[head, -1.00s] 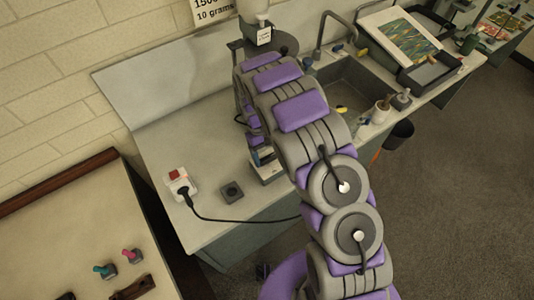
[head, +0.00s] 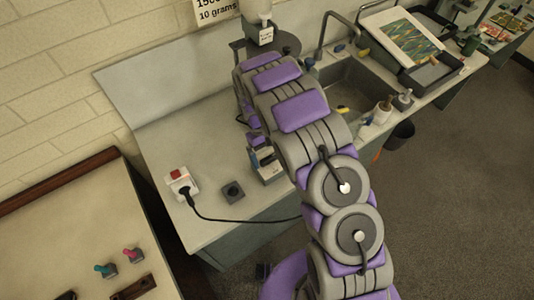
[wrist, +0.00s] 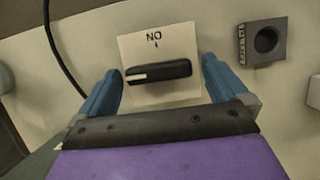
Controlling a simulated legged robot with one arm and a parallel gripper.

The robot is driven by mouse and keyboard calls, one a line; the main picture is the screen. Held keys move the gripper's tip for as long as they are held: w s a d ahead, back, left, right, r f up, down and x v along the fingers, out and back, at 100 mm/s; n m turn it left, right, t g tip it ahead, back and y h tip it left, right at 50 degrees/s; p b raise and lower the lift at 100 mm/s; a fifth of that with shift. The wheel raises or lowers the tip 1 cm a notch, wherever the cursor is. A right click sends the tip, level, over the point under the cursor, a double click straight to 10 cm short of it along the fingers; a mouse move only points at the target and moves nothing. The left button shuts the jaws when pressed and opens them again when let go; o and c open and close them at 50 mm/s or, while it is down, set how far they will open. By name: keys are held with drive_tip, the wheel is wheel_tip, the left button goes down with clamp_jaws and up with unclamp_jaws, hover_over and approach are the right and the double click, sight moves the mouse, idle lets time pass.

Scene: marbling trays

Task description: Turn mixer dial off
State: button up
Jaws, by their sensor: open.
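The dial in the wrist view is a black bar handle (wrist: 160,73) on a cream plate (wrist: 185,38). A white mark is on the handle's left end, and the word "ON" is printed upside down above it. The bar lies nearly level in the picture. My gripper (wrist: 160,68) is open, with one blue finger on each side of the handle. A gap shows on both sides. In the head view, my gripper (head: 259,150) is over a small pale unit (head: 269,175) on the counter; my arm hides part of it, and the dial face cannot be made out there.
A dark square block with a round recess (wrist: 265,42) lies beside the dial; it also shows in the head view (head: 232,191). A white socket with a red switch (head: 179,181) holds a plug, whose black cable (head: 240,220) crosses the counter. A sink (head: 350,85) lies behind my arm.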

drive_tip(key=v, duration=1.7)
drive_tip(key=shift+r, duration=0.15)
